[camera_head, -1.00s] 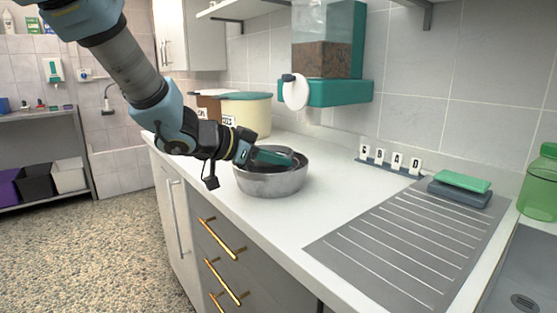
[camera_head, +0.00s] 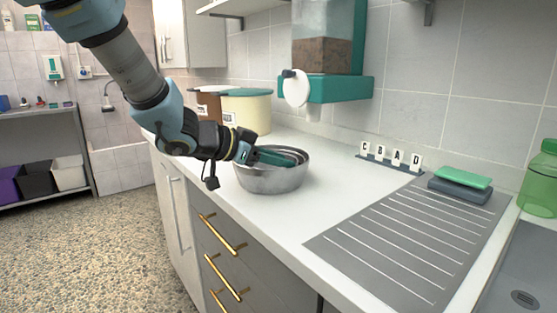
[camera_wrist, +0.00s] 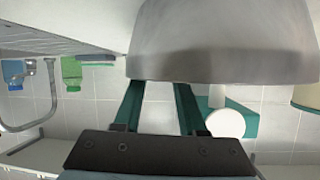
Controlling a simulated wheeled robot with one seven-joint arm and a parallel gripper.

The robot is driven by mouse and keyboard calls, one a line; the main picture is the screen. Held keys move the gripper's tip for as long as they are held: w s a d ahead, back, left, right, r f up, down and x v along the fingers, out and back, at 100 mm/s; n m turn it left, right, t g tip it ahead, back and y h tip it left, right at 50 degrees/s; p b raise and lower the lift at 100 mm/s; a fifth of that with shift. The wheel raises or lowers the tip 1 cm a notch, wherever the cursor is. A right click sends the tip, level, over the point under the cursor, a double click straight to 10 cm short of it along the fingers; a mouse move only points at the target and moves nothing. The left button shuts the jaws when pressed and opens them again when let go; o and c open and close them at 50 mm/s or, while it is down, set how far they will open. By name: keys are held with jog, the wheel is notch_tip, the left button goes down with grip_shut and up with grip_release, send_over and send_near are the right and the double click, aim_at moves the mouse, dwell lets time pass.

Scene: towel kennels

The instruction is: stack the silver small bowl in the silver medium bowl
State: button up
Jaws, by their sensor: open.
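A silver bowl (camera_head: 270,182) stands upright on the white counter. Inside it, at least one smaller silver rim (camera_head: 292,151) shows, so bowls appear nested; I cannot tell their sizes or exactly how deep the inner one sits. My gripper (camera_head: 285,160) reaches in from the left at the bowls' mouth, low over the near rim, and partly hides the inside. In the wrist view, my gripper (camera_wrist: 158,92) has its two fingers apart, with nothing visible between them. A silver bowl wall (camera_wrist: 220,45) fills the top of that view, just beyond the fingertips.
Lidded food bins (camera_head: 246,112) stand behind the bowls, and a teal dispenser (camera_head: 325,89) hangs on the wall above. Letter blocks (camera_head: 390,158), a green sponge (camera_head: 463,178) and a grooved drainboard (camera_head: 405,240) lie to the right.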

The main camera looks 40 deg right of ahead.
jog(key=shift+r, duration=0.35)
jog(key=p+v, duration=0.1)
jog(key=v, duration=1.1)
jog(key=shift+r+p, duration=0.2)
jog(key=shift+p, duration=0.2)
jog(key=w+a+f+n+t+y, duration=0.3)
jog(key=w+a+n+t, duration=0.2)
jog(key=w+a, duration=0.4)
jog(key=w+a+f+n+t+y, duration=0.3)
jog(key=w+a+f+n+t, duration=0.15)
jog(key=w+a, duration=0.45)
jog(key=s+a+f+n+g+y, duration=0.1)
jog(key=s+a+f+n+y, duration=0.25)
jog(key=a, duration=0.45)
jog(key=s+a+f+n+g+y, duration=0.2)
jog(key=a+f+n+y, duration=0.15)
jog(key=a, duration=0.55)
jog(key=s+a+f+n+g, duration=0.2)
jog(key=s+f+n+g, duration=0.1)
jog(key=s, duration=0.4)
jog(key=shift+a, duration=0.3)
